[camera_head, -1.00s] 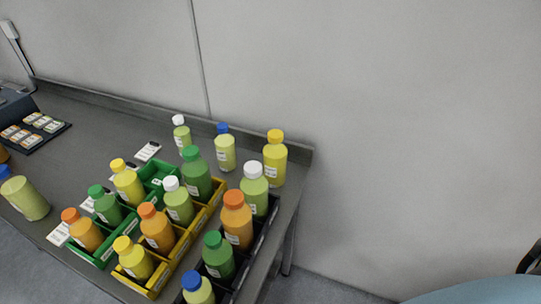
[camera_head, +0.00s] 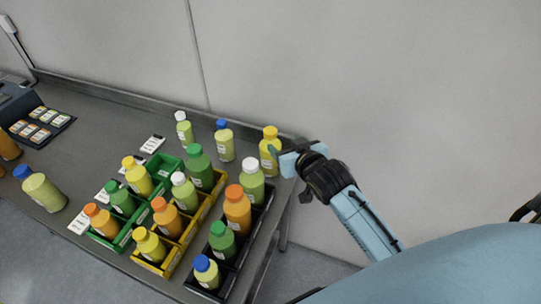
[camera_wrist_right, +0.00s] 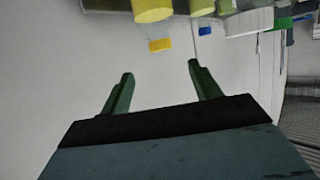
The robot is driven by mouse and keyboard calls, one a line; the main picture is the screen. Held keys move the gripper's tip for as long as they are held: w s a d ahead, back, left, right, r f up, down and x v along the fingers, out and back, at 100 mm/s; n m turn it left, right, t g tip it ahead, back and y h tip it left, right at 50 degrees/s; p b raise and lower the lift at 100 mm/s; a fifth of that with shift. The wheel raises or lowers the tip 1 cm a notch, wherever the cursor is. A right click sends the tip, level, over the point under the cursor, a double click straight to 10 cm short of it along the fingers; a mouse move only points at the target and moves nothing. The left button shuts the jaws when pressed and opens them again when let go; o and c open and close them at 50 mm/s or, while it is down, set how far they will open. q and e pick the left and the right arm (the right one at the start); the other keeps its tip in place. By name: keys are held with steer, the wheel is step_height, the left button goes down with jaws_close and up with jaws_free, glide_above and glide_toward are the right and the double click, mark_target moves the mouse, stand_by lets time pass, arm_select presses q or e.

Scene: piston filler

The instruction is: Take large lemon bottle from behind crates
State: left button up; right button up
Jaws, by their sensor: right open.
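The large lemon bottle, yellow with a yellow cap (camera_head: 270,132), stands upright behind the crates near the table's back right corner. My right gripper (camera_head: 278,153) reaches in from the right, beside the bottle. A finger overlaps the bottle's body in the head view, and I cannot tell whether they touch. In the right wrist view the gripper (camera_wrist_right: 161,76) is open with nothing between its fingers. My left gripper is out of view.
A blue-capped bottle (camera_head: 224,145) and a white-capped one (camera_head: 184,130) stand left of the lemon bottle. Green (camera_head: 164,166), yellow (camera_head: 207,208) and black (camera_head: 262,215) crates holding several bottles stand in front. A wall (camera_head: 420,90) rises behind the table.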

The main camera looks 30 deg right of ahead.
mark_target(273, 135)
steer(key=x, duration=1.2)
steer(key=shift+s+a+f, duration=0.1)
steer(key=shift+f, duration=0.2)
jaws_close()
steer(key=shift+r, duration=0.2)
